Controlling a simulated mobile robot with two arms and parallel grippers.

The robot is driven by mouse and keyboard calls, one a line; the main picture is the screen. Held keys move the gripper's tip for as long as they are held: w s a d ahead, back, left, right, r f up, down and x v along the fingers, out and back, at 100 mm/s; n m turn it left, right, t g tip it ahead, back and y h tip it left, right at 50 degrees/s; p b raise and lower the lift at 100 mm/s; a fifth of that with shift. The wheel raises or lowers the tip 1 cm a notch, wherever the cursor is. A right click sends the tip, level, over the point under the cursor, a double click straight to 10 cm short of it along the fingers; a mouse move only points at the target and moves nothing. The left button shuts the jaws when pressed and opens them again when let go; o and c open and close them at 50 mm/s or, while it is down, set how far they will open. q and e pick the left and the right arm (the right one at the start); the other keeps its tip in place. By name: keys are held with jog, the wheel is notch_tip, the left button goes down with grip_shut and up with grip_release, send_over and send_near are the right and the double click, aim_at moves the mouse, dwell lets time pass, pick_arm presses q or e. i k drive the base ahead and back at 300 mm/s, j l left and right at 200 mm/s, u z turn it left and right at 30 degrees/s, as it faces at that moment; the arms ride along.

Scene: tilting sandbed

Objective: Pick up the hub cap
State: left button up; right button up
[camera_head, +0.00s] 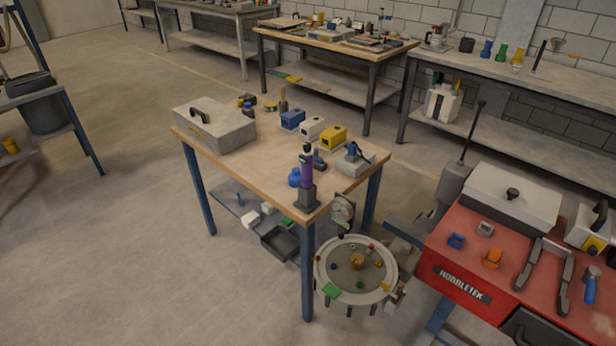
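A round, pale-rimmed bed (322,283) stands low beside the right front leg of the wooden-topped table. Several small coloured pieces lie in it. A tan round piece (357,260) sits near its middle; I cannot tell whether this is the hub cap. No other thing in view is plainly a hub cap. A grey disc-like part (342,209) stands upright just behind the round bed, below the table's corner. Neither of my grippers shows in this view.
The wooden-topped table (235,165) holds a grey case (215,128), coloured boxes and a purple upright tool (306,170). A red cabinet (435,262) with loose items stands at right. Benches line the back wall. The floor at left is open.

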aim_at(295, 177)
jog(key=i+j+z, duration=0.15)
jog(key=z, duration=0.3)
jog(key=i+j+z, duration=0.1)
jog(key=z, duration=0.35)
jog(key=j+z, duration=0.45)
jog(key=l, duration=0.1)
